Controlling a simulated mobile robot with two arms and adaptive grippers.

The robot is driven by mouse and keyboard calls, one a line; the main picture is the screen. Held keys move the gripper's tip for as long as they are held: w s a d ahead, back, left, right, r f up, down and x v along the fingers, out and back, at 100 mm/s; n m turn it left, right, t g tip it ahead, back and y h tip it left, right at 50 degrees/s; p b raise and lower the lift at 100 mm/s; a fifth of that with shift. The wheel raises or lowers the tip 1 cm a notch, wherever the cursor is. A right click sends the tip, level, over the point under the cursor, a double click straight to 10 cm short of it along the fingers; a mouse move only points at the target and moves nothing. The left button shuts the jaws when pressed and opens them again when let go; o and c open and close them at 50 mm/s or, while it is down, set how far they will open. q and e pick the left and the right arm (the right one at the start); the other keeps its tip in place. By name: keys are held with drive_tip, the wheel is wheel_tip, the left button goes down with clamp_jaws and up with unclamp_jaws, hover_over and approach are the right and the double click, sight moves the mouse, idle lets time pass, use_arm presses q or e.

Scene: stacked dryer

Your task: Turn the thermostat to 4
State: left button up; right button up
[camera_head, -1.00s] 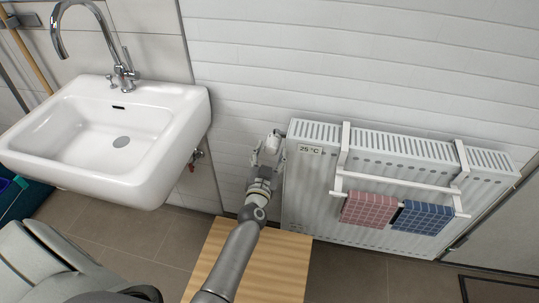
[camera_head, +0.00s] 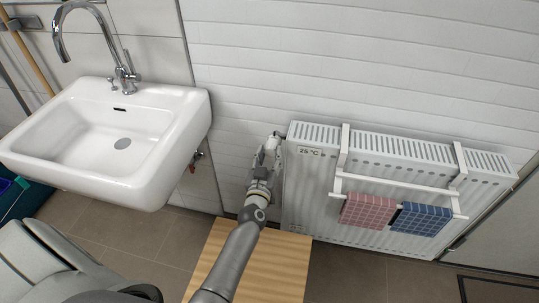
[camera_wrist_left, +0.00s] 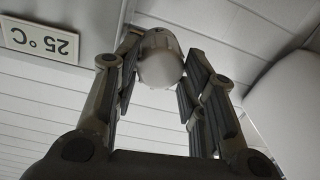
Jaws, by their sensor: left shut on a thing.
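The thermostat knob (camera_wrist_left: 160,60) is a white rounded cylinder in the left wrist view, at the radiator's left upper side. My left gripper (camera_wrist_left: 155,78) has a finger on each side of the knob and is shut on it. In the head view my left gripper (camera_head: 268,152) is beside the radiator's left end and hides most of the knob. My right gripper is not in view.
The white radiator (camera_head: 310,195) carries a towel rack (camera_head: 395,184) with a pink towel (camera_head: 367,211) and a blue towel (camera_head: 421,218). A white sink (camera_head: 160,150) stands left. A wooden surface (camera_head: 270,265) lies below my left arm.

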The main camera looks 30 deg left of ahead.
use_arm(q)
drive_tip(key=n, duration=0.5)
drive_tip(key=shift+n+p, duration=0.3)
drive_tip(key=shift+p, duration=0.05)
drive_tip(key=n, duration=0.6)
drive_tip(key=n+b, duration=0.1)
drive_tip(key=n, duration=0.1)
drive_tip(key=shift+n+h, duration=0.4)
drive_tip(key=n, duration=0.3)
drive_tip(key=shift+f+b, duration=0.1)
drive_tip(key=shift+b, duration=0.3)
drive_tip(key=n+b, duration=0.1)
drive_tip(key=n, duration=0.4)
drive_tip(key=shift+a+n, duration=0.1)
drive_tip(key=shift+n, duration=0.5)
drive_tip(key=shift+b, duration=0.3)
